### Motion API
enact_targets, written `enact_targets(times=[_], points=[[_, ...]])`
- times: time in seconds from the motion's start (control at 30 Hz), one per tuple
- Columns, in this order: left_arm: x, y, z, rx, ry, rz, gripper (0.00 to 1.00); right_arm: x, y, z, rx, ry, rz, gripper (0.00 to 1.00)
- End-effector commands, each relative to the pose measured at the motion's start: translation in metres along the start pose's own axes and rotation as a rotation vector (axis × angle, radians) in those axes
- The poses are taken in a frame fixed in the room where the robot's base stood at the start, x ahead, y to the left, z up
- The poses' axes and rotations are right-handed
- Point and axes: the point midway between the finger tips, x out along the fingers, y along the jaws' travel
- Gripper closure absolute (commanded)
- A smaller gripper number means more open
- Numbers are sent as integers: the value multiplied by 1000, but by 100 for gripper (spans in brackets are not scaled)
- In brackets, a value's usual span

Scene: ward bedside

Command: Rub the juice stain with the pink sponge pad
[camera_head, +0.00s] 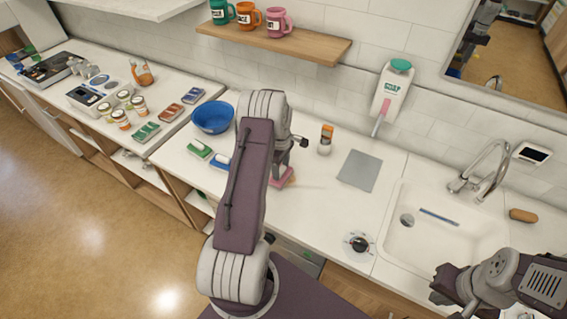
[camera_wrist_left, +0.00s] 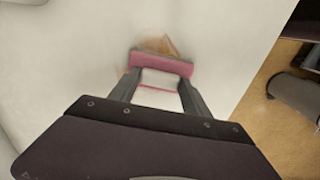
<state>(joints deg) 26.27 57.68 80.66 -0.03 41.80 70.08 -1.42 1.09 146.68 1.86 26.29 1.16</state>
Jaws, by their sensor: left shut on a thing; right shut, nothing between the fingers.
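The pink sponge pad (camera_wrist_left: 162,64) is gripped between the fingers of my left gripper (camera_wrist_left: 160,78). It is low over the white counter and seems to touch it. In the head view the pad (camera_head: 283,179) shows partly, beside my left arm, which hides much of that spot. A brownish patch, seemingly the juice stain (camera_wrist_left: 160,44), shows just beyond the pad in the left wrist view, blurred and partly covered by it. My right gripper (camera_head: 443,289) is shut and empty at the lower right, in front of the sink.
A blue bowl (camera_head: 212,117) stands left of my left arm, with a green-based pad (camera_head: 199,149) in front.

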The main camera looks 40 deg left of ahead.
Motion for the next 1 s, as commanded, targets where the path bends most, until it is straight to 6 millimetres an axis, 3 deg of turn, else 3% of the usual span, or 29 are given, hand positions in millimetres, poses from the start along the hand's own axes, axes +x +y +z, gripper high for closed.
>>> enact_targets(times=[0.13,0.5,0.77,1.0], points=[[-1,-3,0,0,1,2,77,-1,0,0,0,0,0,100],[3,-39,0,0,-1,-1,77,-8,0,-1,0,0,0,100],[4,-41,-3,-1,-1,-2,77,-7,0,-1,0,0,0,100],[2,-40,-22,-3,0,0,77,-7,0,-1,0,0,0,100]])
